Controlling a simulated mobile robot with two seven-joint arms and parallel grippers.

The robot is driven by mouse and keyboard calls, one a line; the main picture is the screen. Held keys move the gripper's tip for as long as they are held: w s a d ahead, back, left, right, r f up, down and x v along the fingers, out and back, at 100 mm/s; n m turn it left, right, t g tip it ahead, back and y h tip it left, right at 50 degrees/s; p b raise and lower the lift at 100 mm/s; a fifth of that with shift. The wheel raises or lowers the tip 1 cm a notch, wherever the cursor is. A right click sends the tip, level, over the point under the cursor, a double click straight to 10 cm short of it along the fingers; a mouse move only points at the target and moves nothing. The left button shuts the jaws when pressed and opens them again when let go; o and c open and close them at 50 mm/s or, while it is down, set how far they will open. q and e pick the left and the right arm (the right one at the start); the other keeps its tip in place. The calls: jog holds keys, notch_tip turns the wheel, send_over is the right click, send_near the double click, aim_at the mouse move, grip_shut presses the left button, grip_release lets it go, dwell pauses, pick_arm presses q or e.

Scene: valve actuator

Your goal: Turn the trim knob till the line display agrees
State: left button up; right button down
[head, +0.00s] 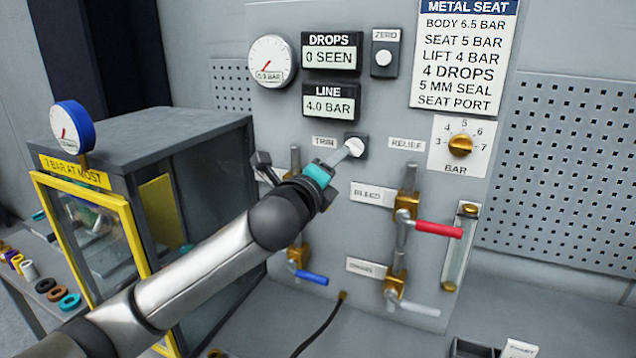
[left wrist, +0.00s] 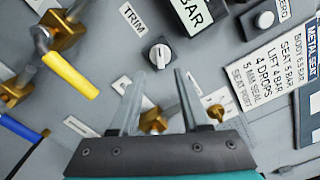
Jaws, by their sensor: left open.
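The trim knob (head: 357,145) is a small knob with a pale grip bar on a dark base, right of the TRIM label (head: 324,141) on the grey panel. In the left wrist view the knob (left wrist: 159,54) lies just past my fingertips, roughly centred between them. My left gripper (head: 350,150) reaches up to it with fingers apart; the wrist view shows the open fingers (left wrist: 159,73) with nothing held. Contact with the knob cannot be told. The line display (head: 331,106) reads 4.0 BAR. My right gripper is out of view.
A round gauge (head: 270,61) has a small, hard-to-read figure. The drops display (head: 331,56) reads 0 SEEN. A brass relief knob (head: 460,145) sits on a 3-to-7 bar scale. Red (head: 437,229) and blue (head: 311,277) valve handles stick out below. A yellow-framed cabinet (head: 100,240) stands left.

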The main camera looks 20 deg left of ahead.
pick_arm(q)
jog(key=s+b, duration=0.1)
jog(key=s, duration=0.6)
jog(key=shift+a, duration=0.15)
